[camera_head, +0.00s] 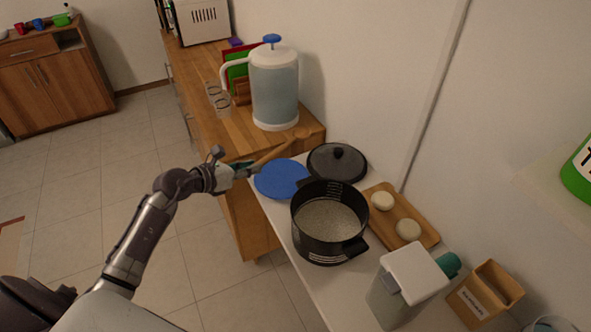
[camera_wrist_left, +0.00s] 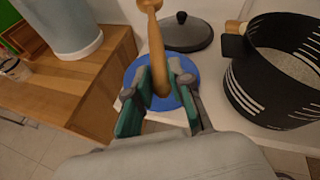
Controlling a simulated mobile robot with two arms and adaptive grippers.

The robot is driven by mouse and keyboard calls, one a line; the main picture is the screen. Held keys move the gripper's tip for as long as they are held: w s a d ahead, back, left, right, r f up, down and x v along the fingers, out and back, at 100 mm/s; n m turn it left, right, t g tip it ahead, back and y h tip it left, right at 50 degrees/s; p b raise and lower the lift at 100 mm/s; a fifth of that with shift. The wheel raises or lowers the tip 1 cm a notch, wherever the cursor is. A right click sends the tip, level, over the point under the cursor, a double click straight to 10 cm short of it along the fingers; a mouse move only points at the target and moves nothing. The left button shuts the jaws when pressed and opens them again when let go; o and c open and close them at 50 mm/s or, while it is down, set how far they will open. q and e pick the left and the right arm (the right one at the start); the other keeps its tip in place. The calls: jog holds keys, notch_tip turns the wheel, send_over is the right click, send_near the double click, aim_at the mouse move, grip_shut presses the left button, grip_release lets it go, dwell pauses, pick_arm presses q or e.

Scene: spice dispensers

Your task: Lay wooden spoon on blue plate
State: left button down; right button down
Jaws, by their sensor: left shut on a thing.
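The blue plate (camera_head: 281,179) lies on the white counter, left of the black pot. In the left wrist view the plate (camera_wrist_left: 133,74) shows behind my fingers. My left gripper (camera_head: 243,170) is shut on the wooden spoon (camera_head: 272,155), near the end of its handle. The spoon points up and to the right, with its head beyond the plate's far side. In the left wrist view the spoon (camera_wrist_left: 156,50) runs away from between my left fingers (camera_wrist_left: 157,95), above the plate. Part of the plate is hidden by the gripper and spoon. My right gripper is not in view.
The black pot (camera_head: 318,247) stands right of the plate, its lid (camera_head: 337,162) behind it. A wooden tray (camera_head: 421,234) with two pale round items lies further right. A large dispenser (camera_head: 274,90) stands on the wooden counter (camera_head: 232,130) behind.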

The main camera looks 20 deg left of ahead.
pick_arm(q)
jog(key=shift+s+d+f, duration=0.1)
jog(key=shift+f, duration=2.4)
jog(key=shift+s+f, duration=0.1)
jog(key=shift+f, duration=2.4)
jog(key=c, duration=1)
grip_release()
jog(key=shift+c, duration=0.2)
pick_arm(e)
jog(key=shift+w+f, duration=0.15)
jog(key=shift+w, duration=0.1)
pick_arm(q)
jog(key=shift+r, duration=0.15)
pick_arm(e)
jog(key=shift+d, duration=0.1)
